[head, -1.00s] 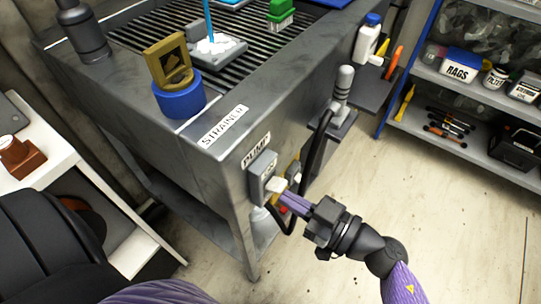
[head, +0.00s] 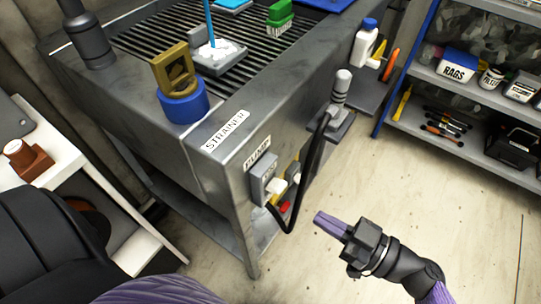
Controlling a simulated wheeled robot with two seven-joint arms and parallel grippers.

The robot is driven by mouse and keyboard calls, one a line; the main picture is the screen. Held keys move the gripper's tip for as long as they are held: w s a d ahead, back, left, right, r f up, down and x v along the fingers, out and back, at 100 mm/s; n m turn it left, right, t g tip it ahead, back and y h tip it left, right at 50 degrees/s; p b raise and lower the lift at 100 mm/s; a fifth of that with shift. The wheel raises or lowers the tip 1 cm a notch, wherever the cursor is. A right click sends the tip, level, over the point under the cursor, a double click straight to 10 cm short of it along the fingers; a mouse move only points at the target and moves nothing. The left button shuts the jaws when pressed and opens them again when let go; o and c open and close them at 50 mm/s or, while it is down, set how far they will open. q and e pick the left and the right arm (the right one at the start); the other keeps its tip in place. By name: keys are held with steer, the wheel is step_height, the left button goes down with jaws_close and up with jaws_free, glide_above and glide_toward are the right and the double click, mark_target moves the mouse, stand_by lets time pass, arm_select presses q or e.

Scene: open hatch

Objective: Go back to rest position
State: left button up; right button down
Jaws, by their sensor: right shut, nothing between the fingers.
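My right gripper (head: 322,219) is shut and empty. It hangs over the open floor, to the right of the workbench's front corner and apart from it. Its fingers point left toward the pump switch box (head: 265,184), which is fixed to the bench side under the PUMP label (head: 257,154). A white part (head: 279,186) shows on the front of the box. My left gripper is not in view.
The grey workbench (head: 225,165) has a grille top with a blue cup-shaped base (head: 184,103) and a green brush (head: 279,17). A black hose (head: 307,170) loops from its side. A shelf unit (head: 470,95) stands at right. The floor (head: 400,190) between is clear.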

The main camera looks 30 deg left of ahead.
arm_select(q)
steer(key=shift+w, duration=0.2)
arm_select(e)
steer(key=w+d+f+m+t+h+p, duration=0.4)
steer(key=d+m+t, duration=0.25)
steer(key=t, duration=0.25)
steer(key=s+d+f+m+h+p, duration=0.4)
steer(key=s+d+f+m+h, duration=0.25)
steer(key=d+f+h, duration=0.45)
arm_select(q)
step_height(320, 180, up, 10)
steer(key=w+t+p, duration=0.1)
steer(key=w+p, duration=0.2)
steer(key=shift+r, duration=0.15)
arm_select(e)
steer(key=s+d+f+g+h, duration=0.1)
steer(key=s+d+f+g, duration=0.1)
steer(key=s, duration=0.8)
steer(key=s+d+f+m+g+h, duration=0.1)
steer(key=s+d+f+g, duration=0.2)
steer(key=s, duration=0.8)
steer(key=s+d+f+g+h, duration=0.1)
steer(key=s+g, duration=0.4)
steer(key=s, duration=0.5)
steer(key=shift+s+d+f+m+h, duration=0.15)
steer(key=shift+d+f+m+h, duration=0.25)
steer(key=shift+d+f, duration=0.6)
